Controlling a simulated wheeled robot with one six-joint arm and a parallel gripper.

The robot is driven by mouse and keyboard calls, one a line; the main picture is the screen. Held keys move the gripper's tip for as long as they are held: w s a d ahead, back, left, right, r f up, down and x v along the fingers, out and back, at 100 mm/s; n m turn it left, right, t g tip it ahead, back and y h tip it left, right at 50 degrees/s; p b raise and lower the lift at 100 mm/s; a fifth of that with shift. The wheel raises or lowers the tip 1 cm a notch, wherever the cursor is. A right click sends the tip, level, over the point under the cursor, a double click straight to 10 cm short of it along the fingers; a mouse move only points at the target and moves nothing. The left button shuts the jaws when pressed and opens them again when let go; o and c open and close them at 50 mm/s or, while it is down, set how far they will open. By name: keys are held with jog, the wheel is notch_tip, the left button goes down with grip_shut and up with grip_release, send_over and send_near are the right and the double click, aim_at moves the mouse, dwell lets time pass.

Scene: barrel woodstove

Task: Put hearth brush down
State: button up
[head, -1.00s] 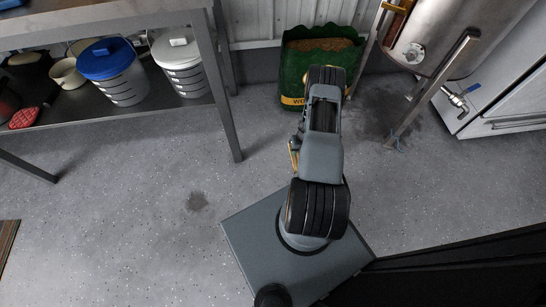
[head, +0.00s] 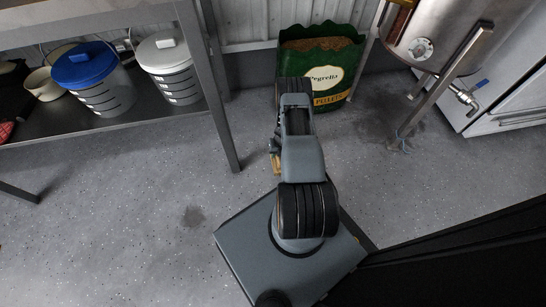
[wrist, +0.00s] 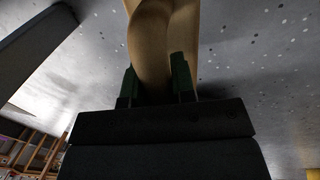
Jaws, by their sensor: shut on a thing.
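My gripper (wrist: 156,75) shows in the wrist view with its two dark green fingers shut on a smooth tan piece, the hearth brush (wrist: 150,30). The brush runs up out of the top of that view, so its far end is hidden. In the head view my arm hides most of the gripper. A small tan bit (head: 276,164) shows at the left side of my arm, and I cannot tell whether it is the brush. Speckled grey floor (wrist: 235,55) lies behind the brush in the wrist view.
A metal bench (head: 222,140) stands at the left, with a blue-lidded bucket (head: 105,95) and a white-lidded bucket (head: 178,85) on its lower shelf. A green pellet bag (head: 340,72) is at the wall. A steel tank (head: 440,30) stands right. The left floor is clear.

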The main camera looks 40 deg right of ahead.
jog(key=f+b, duration=0.1)
jog(key=w+f, duration=0.1)
jog(key=f+b, duration=0.1)
jog(key=f, duration=0.1)
jog(key=shift+w+a+b, duration=0.15)
jog(key=shift+a+b, duration=0.1)
jog(key=shift+b, duration=0.1)
jog(key=shift+f, duration=0.35)
jog(key=shift+f+b, duration=0.15)
jog(key=shift+b, duration=0.15)
jog(key=o, duration=0.9)
notch_tip(320, 180, up, 12)
jog(key=s+d+p, duration=0.1)
jog(key=d+p, duration=0.1)
jog(key=p, duration=0.3)
jog(key=shift+p, duration=0.3)
